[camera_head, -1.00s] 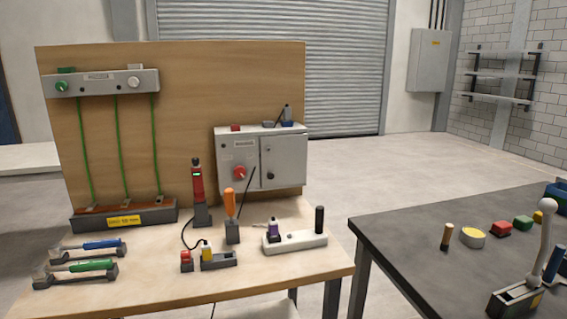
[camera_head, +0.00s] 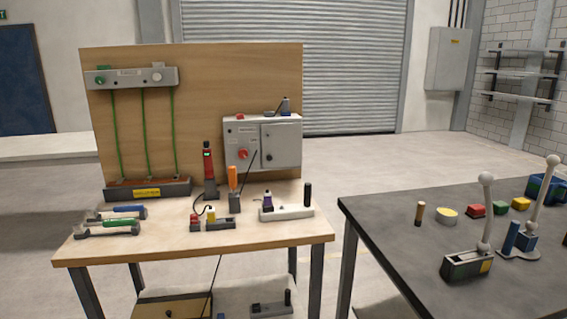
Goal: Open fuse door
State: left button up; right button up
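A grey metal box (camera_head: 238,127) is mounted on the wooden backboard at the back right of the wooden bench. Its right part is a closed door panel (camera_head: 284,140) with a small dark knob (camera_head: 269,157) near the left edge. Its left part carries a red rotary switch (camera_head: 243,154). Whether this panel is the fuse door cannot be read from its label. Neither of my grippers is in view.
The wooden bench (camera_head: 95,250) also holds a red tester (camera_head: 208,165), an orange-handled tool (camera_head: 233,178) and a white block (camera_head: 287,213). A dark table (camera_head: 385,235) with levers and coloured buttons stands at right. A floor gap separates them.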

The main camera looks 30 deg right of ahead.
aim_at(282, 148)
jog(key=z, duration=0.45)
jog(key=i, duration=0.95)
jog(key=z, duration=0.15)
